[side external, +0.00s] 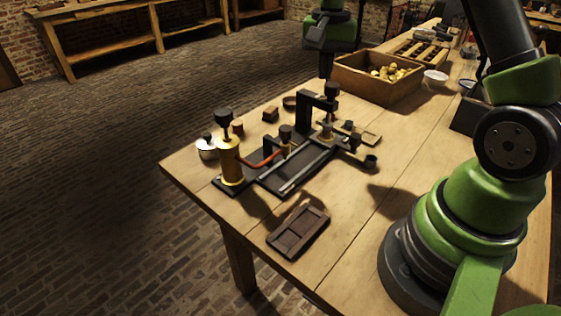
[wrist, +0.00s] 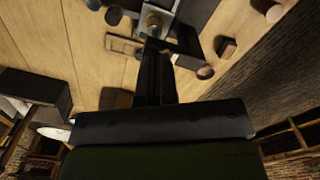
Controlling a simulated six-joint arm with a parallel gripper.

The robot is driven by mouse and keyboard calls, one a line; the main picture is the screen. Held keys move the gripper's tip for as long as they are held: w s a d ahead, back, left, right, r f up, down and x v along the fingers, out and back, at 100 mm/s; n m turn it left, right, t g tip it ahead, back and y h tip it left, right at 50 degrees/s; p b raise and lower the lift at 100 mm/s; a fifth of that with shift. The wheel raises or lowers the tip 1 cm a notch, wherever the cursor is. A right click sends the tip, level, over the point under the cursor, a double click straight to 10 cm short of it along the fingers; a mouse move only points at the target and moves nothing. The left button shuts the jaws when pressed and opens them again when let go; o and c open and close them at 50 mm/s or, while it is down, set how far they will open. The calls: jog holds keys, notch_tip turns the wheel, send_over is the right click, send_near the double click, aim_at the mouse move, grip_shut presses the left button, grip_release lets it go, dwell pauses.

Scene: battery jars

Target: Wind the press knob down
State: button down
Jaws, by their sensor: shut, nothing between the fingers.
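The black press (side external: 304,108) stands on the dark base plate on the bench in the side view. Its dark round knob (side external: 332,90) sits at the top of the press, on the right. My gripper (side external: 326,75) points down and its fingertips appear just above the knob in that view; the exact gap cannot be told. In the wrist view my gripper (wrist: 154,48) shows its dark fingers together, with nothing visible between them. A pale square metal part with a round centre (wrist: 154,21) lies just beyond the fingertips there; I cannot clearly tell the knob there.
A brass cylinder with a black knob (side external: 230,160) stands at the base plate's left end, beside a lidded metal pot (side external: 207,149). A wooden crate (side external: 350,84) stands behind the press. A dark tray (side external: 284,241) lies in front. The bench front right of the tray is clear.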

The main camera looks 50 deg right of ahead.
notch_tip(320, 180, up, 2)
jog(key=shift+d+r, duration=0.1)
jog(key=shift+r, duration=0.05)
